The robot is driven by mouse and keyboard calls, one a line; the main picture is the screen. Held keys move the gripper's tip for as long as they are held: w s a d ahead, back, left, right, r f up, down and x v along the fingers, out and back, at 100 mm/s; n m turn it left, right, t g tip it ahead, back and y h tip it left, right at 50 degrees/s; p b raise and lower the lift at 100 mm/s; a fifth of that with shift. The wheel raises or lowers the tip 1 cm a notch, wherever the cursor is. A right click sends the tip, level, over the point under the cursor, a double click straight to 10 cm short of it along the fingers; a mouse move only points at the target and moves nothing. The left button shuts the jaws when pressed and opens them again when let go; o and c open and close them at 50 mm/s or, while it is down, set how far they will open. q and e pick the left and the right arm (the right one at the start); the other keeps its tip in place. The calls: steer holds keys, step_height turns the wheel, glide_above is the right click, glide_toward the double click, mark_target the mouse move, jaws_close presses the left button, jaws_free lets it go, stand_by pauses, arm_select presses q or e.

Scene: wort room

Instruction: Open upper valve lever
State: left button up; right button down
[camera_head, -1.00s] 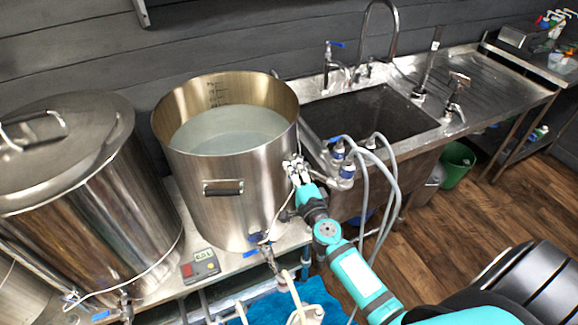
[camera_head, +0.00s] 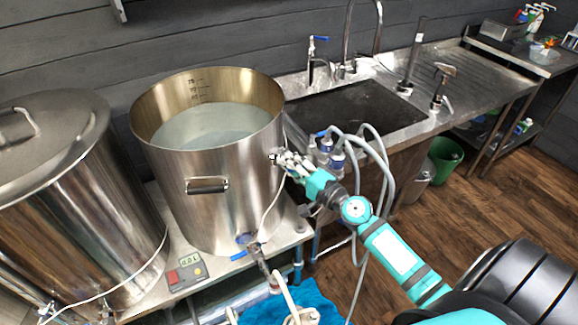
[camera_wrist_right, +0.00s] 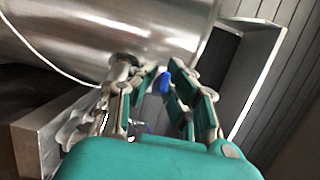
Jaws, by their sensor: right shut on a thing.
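A tall open steel kettle (camera_head: 235,165) filled with pale liquid stands on the bench. My right gripper (camera_head: 279,159) is at its right side, below the rim, and its fingers cover the valve there in the head view. In the right wrist view a small blue lever end (camera_wrist_right: 165,82) shows between the fingers of my right gripper (camera_wrist_right: 168,78), close to the kettle wall (camera_wrist_right: 110,30). The right gripper is shut on this lever. A lower valve with a blue handle (camera_head: 239,256) is near the kettle's base.
Blue-topped fittings (camera_head: 326,146) with grey hoses (camera_head: 384,165) are just right of the gripper. The sink (camera_head: 355,112) is behind them. A lidded steel vessel (camera_head: 75,200) stands left. A red and grey control box (camera_head: 186,275) sits in front of the kettle.

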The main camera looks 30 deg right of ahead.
steer(key=c, duration=1.4)
jaws_free()
steer(key=shift+s, duration=0.1)
steer(key=v, duration=1.2)
steer(key=shift+c, duration=0.2)
